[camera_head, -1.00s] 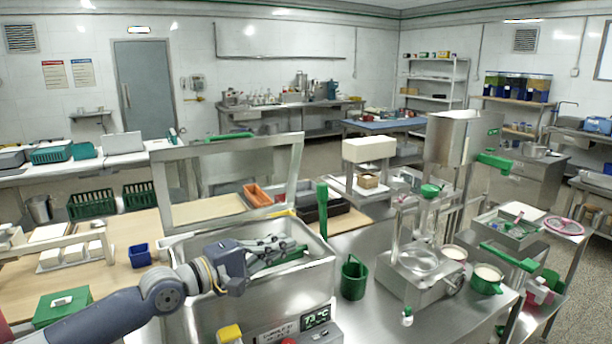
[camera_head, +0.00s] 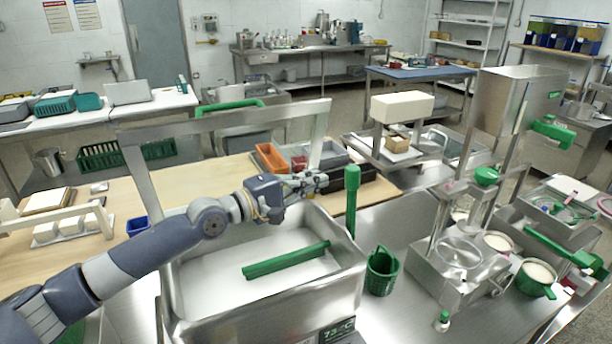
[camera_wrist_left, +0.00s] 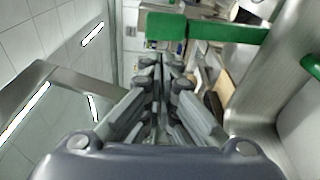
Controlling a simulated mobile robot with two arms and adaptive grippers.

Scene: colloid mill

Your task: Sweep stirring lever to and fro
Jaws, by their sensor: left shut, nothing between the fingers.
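A steel vat (camera_head: 345,291) stands in front of me. An upright green lever (camera_head: 352,205) with a thicker cap rises at its right side. A green bar (camera_head: 287,260) lies slanted inside the vat; I cannot tell whether it joins the lever. My left gripper (camera_head: 318,181) is shut and empty, above the vat's back rim, just left of the lever's cap in the head view. In the left wrist view the shut fingers (camera_wrist_left: 163,62) point toward the green lever (camera_wrist_left: 240,34), which lies across the top; contact cannot be told. My right gripper is not in view.
A steel frame (camera_head: 318,135) stands behind the vat, close to my left arm. A green basket (camera_head: 382,272) stands right of the vat, and the steel mill (camera_head: 455,268) with pots is further right. Orange and dark bins (camera_head: 270,158) stand behind the gripper.

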